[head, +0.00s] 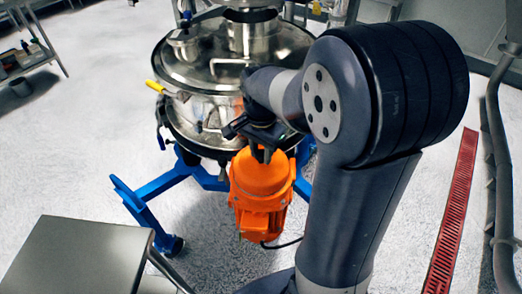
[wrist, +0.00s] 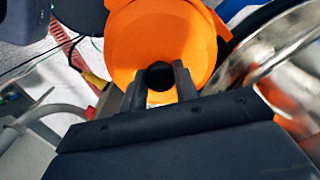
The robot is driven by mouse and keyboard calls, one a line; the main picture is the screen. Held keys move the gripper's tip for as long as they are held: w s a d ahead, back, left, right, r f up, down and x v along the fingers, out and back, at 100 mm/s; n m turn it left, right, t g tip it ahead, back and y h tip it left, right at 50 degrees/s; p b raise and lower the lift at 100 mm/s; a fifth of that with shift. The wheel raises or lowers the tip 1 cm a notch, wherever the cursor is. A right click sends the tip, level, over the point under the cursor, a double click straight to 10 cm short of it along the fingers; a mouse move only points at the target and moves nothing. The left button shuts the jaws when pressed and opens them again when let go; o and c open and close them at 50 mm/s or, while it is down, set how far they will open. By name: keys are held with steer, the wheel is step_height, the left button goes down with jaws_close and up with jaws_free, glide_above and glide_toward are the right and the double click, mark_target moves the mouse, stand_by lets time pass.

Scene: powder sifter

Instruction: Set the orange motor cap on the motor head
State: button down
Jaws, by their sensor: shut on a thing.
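The orange motor cap (head: 262,174) is a round orange cover at the top of the orange motor (head: 262,222) in the head view. In the wrist view the cap (wrist: 152,32) fills the upper middle, with a dark round knob (wrist: 160,76) between the fingers. My gripper (head: 262,155) is shut on the cap by this knob, from above; its fingers show in the wrist view (wrist: 160,84). The cap lies over the motor head and hides its top. I cannot tell whether the cap rests on it or hovers just above.
The steel sifter (head: 205,60) stands directly behind the motor, on a blue frame (head: 150,193). A yellow handle (head: 154,86) sticks out at its left. A steel table (head: 80,262) stands at the front left. A black cable (head: 284,243) leaves the motor. Floor is clear at the left.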

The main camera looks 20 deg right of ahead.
steer(key=shift+f+b, duration=0.4)
steer(key=shift+f, duration=0.2)
steer(key=c, duration=1.1)
jaws_free()
steer(key=shift+r, duration=0.1)
step_height(320, 180, up, 13)
steer(key=shift+r+p, duration=0.1)
steer(key=shift+p, duration=0.5)
step_height(320, 180, down, 13)
steer(key=shift+f+b, duration=0.15)
steer(key=shift+b, duration=0.4)
steer(key=shift+r, duration=0.25)
